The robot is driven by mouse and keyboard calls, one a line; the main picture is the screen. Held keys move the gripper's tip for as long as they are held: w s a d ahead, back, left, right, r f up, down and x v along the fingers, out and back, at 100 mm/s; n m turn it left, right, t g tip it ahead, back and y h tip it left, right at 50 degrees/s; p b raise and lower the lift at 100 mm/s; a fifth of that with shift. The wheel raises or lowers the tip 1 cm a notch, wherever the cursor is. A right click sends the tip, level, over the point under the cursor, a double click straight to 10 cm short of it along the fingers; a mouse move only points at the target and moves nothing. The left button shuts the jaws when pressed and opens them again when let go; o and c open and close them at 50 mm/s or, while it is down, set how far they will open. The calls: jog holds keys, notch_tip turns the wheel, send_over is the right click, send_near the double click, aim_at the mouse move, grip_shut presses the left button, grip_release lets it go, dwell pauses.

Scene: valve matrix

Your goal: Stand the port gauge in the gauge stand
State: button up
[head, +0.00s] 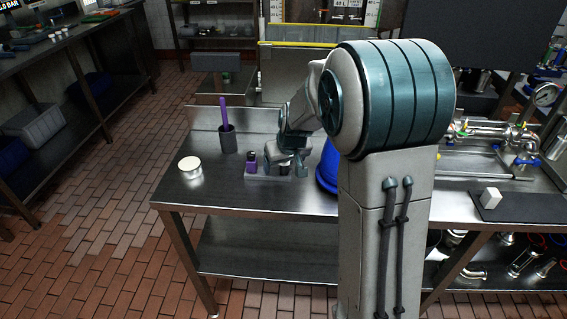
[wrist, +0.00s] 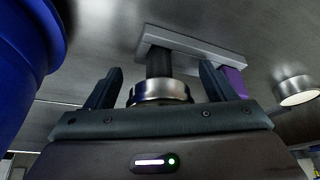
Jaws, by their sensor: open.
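The gauge stand, a low pale grey bar, lies on the steel table (head: 190,196) in the head view (head: 262,178) and at the top of the wrist view (wrist: 183,42). What looks like the port gauge, a dark post with a shiny metal collar (wrist: 160,91), stands upright at the bar in the wrist view; its foot meets the bar, though its exact seating is hard to see. My gripper (wrist: 160,70) is open, one finger on each side of the post, with visible gaps. In the head view my gripper (head: 288,160) is low over the stand.
A purple-and-dark piece (head: 251,160) stands at the stand's left end. A dark cup (head: 227,140) holds a purple rod (head: 223,110). A round white-topped tin (head: 190,166) stands left. A blue round object (head: 326,170) is close right of my gripper. The table's front left is clear.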

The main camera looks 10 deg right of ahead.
jog(key=v, duration=1.3)
jog(key=shift+r, duration=0.25)
jog(key=shift+s, duration=0.1)
jog(key=s+m+g+p, duration=0.1)
jog(key=s+p, duration=0.3)
jog(key=s, duration=1.8)
jog(key=shift+a+m+g+h+p, duration=0.3)
jog(key=shift+a+m+g+p, duration=0.1)
jog(key=shift+g, duration=0.1)
jog(key=shift+s+f, duration=0.1)
jog(key=shift+f, duration=0.05)
